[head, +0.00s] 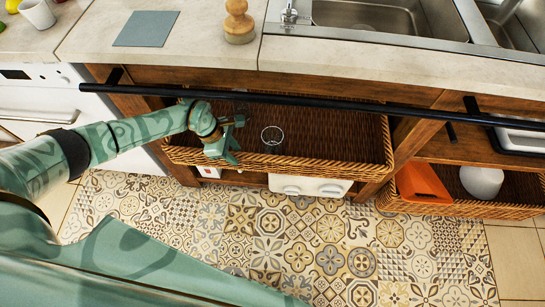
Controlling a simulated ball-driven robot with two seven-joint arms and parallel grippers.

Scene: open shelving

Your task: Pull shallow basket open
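The shallow wicker basket (330,167) sits in the open shelving under the counter, pulled partly out so that its inside shows. A clear glass (272,136) stands in it near the front left. My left gripper (232,148) is at the basket's front rim, left of the glass, with its fingers pointing down at the rim. Its fingers are small and partly hidden by the hand, so I cannot tell whether they are closed on the rim. My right gripper is not in view.
A black rail (300,101) runs across above the basket. A lower basket (450,209) at right holds an orange item (422,183) and a white bowl (482,181). A white appliance (309,186) sits below the shallow basket. The patterned floor (290,240) in front is clear.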

